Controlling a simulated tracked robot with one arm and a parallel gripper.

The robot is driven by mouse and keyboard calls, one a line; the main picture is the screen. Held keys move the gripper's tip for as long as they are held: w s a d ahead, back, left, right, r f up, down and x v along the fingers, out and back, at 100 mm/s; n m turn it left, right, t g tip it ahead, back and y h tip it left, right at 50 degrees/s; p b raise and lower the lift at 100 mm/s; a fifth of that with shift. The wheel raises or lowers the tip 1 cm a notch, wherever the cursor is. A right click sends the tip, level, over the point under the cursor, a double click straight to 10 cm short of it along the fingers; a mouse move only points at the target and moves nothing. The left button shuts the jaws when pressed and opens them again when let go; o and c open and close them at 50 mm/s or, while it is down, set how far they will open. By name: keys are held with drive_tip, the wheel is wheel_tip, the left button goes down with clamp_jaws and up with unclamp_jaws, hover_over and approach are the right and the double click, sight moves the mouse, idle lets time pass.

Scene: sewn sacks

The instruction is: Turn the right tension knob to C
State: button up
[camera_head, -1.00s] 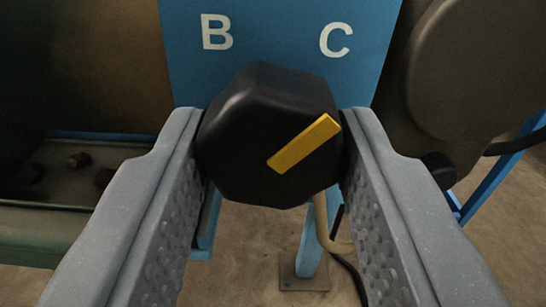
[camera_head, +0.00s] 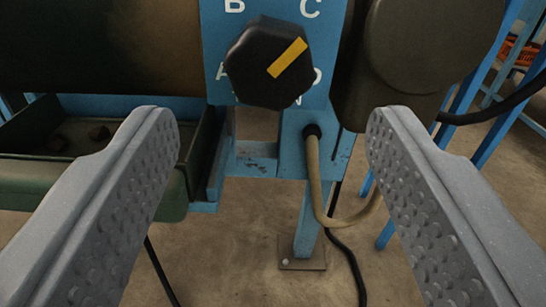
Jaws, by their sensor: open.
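The tension knob (camera_head: 262,82) is a black faceted knob with a yellow pointer bar (camera_head: 288,57). It sits on a blue panel (camera_head: 217,33) with white letters around it. The bar slants up and right, its upper end towards the letter C (camera_head: 310,8). The letter B (camera_head: 234,6) is at the upper left, and the letters at the lower left and lower right are partly hidden by the knob. My gripper (camera_head: 273,120) is open and empty. Its grey dimpled fingers are wide apart, below and to either side of the knob, not touching it.
A green tray (camera_head: 178,198) with small dark lumps is at the left. A large dark rounded housing (camera_head: 415,45) is right of the panel. A beige hose (camera_head: 316,185) and black cable hang below, by a blue post (camera_head: 307,235). Bare floor lies beneath.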

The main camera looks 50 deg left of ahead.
drive_tip(key=v, duration=0.8)
drive_tip(key=shift+p, duration=0.4)
